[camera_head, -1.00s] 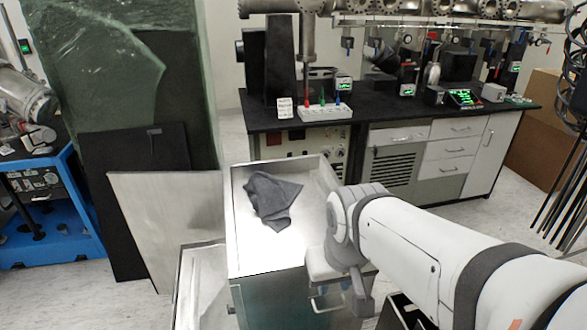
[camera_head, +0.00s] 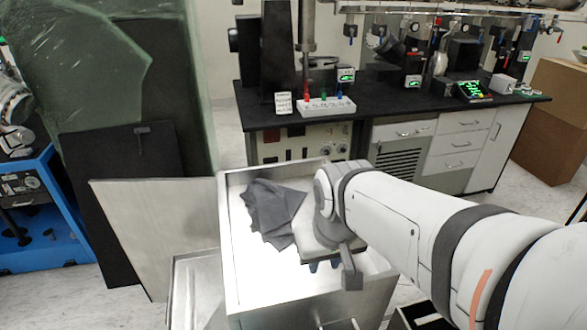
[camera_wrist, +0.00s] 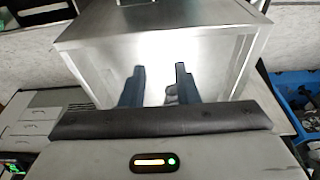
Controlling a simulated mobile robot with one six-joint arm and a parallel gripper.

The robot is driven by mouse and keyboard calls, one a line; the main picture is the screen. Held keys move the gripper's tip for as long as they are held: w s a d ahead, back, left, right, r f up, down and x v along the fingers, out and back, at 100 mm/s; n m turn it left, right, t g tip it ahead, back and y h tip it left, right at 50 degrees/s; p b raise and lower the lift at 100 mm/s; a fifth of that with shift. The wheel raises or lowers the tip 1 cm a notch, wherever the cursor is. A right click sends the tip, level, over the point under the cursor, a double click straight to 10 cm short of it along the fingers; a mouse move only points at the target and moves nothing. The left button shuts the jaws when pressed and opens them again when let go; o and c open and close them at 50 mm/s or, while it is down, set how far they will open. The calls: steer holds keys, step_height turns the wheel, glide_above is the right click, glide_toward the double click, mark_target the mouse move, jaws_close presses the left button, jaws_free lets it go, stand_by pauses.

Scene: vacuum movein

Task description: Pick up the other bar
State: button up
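I cannot make out a bar clearly in either view. My gripper (camera_head: 325,266) hangs over the right part of an open-topped metal bin (camera_head: 227,235). In the wrist view its two blue fingers (camera_wrist: 160,84) are apart, with bright metal of the bin (camera_wrist: 105,42) beyond them. A small grey shape (camera_wrist: 172,93) shows beside the right finger; I cannot tell what it is. A crumpled dark grey cloth (camera_head: 272,210) lies in the bin, left of my gripper. My arm hides the bin's right side.
A light metal panel (camera_head: 150,235) and a black panel (camera_head: 125,175) lean left of the bin. A lower metal tray (camera_head: 190,285) stands beside it. A black-topped bench (camera_head: 385,115) with equipment is behind. A blue cart (camera_head: 40,245) stands far left.

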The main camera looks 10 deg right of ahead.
steer(key=w+d+g+p, duration=0.1)
steer(key=w+d, duration=0.2)
steer(key=w, duration=0.6)
steer(key=w+d+g, duration=0.1)
steer(key=w+d, duration=0.2)
steer(key=w, duration=0.5)
steer(key=w+d+f+p, duration=0.1)
steer(key=w+d+f, duration=0.25)
steer(key=w, duration=0.25)
steer(key=w+d+f+p, duration=0.1)
steer(key=w+d+f, duration=0.25)
steer(key=w, duration=0.25)
steer(key=shift+g, duration=0.3)
step_height(320, 180, down, 8)
steer(key=shift+r, duration=0.1)
jaws_close()
steer(key=shift+r, duration=0.1)
